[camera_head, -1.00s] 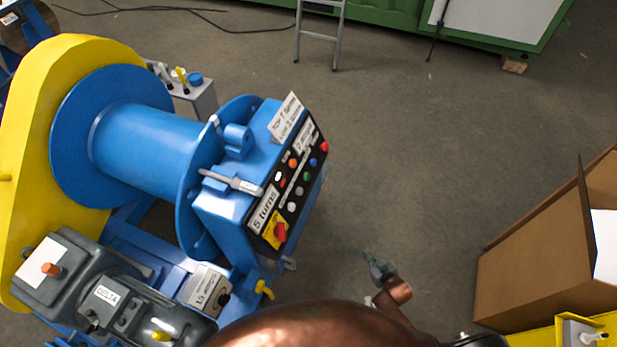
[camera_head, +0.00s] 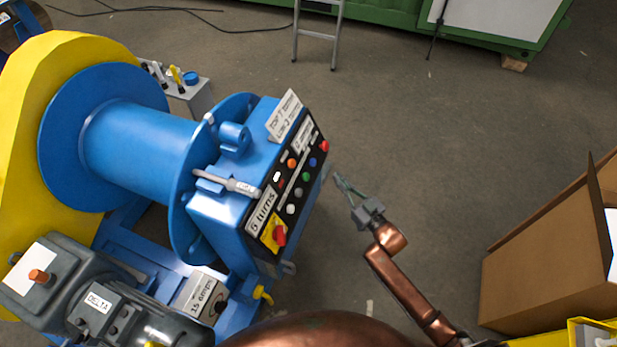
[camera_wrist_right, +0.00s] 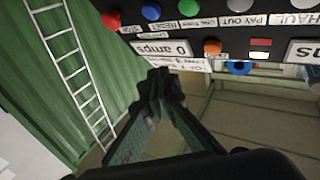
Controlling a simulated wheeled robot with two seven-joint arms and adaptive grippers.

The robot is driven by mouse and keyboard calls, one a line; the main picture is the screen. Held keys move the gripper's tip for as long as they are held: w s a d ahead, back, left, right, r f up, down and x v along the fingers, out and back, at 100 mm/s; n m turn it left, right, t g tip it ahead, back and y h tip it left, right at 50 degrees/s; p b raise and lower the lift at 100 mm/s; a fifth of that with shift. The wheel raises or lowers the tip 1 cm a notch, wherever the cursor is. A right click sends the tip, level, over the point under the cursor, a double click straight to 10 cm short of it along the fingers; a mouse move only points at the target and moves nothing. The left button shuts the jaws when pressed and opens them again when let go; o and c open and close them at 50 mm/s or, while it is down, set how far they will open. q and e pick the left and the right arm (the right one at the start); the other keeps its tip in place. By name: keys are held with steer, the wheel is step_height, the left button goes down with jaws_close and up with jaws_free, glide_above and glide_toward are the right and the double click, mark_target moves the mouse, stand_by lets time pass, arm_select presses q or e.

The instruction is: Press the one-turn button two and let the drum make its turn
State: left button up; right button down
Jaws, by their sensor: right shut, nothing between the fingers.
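The blue drum (camera_head: 140,150) sits between two blue flanges, beside the yellow guard. The black control panel (camera_head: 290,185) carries red, blue, green and grey buttons and a "5 turns" readout. In the right wrist view, the green button (camera_wrist_right: 190,7) is beside the label "ONE TURN", with the blue button (camera_wrist_right: 151,11) and red button (camera_wrist_right: 110,20) left of it. My right gripper (camera_head: 338,178) is shut and empty, just right of the panel and apart from it in the head view. Its fingertips (camera_wrist_right: 162,85) show below the "0 amps" readout. My left gripper is out of view.
A red knob on a yellow plate (camera_head: 268,237) is at the panel's lower end. A grey motor (camera_head: 120,300) stands at lower left. A cardboard box (camera_head: 540,250) stands at right.

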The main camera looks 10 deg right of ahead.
mark_target(306, 177)
arm_select(q)
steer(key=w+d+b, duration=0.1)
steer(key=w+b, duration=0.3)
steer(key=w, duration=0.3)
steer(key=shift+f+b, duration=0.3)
steer(key=shift+b, duration=0.05)
arm_select(e)
steer(key=w+a+f, duration=0.4)
steer(key=a, duration=0.2)
steer(key=shift+w+a, duration=0.2)
steer(key=shift+a, duration=0.05)
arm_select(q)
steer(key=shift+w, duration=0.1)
arm_select(e)
steer(key=shift+f, duration=0.1)
stand_by(0.6)
steer(key=shift+w+a+f, duration=0.15)
steer(key=shift+w+a, duration=0.15)
